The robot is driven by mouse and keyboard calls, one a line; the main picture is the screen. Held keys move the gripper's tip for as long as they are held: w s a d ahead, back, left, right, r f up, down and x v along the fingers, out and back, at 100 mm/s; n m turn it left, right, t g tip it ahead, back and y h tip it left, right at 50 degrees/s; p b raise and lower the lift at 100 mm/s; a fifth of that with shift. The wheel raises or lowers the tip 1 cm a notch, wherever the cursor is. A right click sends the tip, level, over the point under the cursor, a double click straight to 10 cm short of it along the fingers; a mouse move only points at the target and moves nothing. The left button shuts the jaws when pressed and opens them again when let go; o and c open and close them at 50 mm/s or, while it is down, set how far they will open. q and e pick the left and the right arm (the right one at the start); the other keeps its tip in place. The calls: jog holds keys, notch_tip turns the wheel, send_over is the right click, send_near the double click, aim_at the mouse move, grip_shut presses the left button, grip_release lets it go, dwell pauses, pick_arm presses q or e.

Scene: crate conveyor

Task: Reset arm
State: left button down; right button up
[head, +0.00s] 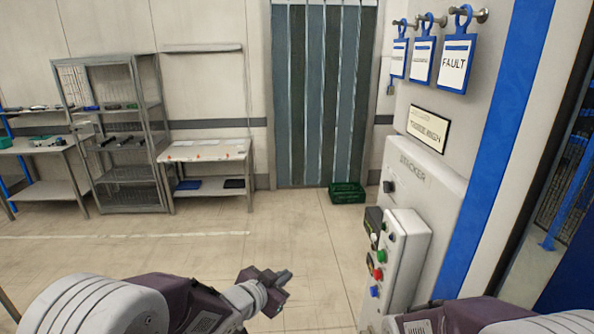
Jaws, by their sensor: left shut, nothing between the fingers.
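My left arm comes in from the bottom left, and my left gripper (279,283) shows at the lower middle. Its fingers are together with nothing between them, held in the air in front of the floor. It is left of the control box, apart from it. Part of my right arm shows at the bottom right edge, but its gripper is out of view.
A control box (405,250) with coloured buttons juts from the stacker panel (425,185) at right. Tags, one reading FAULT (456,64), hang above. A green crate (347,193) sits by the strip curtain (320,100). Shelving (110,135) and a bench (205,151) stand at back left. Middle floor is clear.

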pick_arm(q)
jog(key=s+a+f+n+g+y+b, duration=0.1)
jog(key=s+a+f+n+y, duration=0.25)
jog(key=a, duration=0.35)
jog(key=s+a+f+n+g+y+b, duration=0.15)
jog(key=a+f, duration=0.25)
jog(key=a, duration=0.4)
jog(key=s+a+f+n+g, duration=0.1)
jog(key=s+f+n+g, duration=0.1)
jog(key=s, duration=0.6)
jog(key=s+a+f+n+g+y, duration=0.1)
jog(key=s+f+n+g, duration=0.1)
jog(key=s+f+g, duration=0.3)
jog(key=s, duration=0.4)
jog(key=shift+s+f, duration=0.25)
pick_arm(e)
notch_tip(320, 180, down, 4)
jog(key=shift+a+r, duration=0.15)
pick_arm(q)
jog(key=shift+a, duration=0.1)
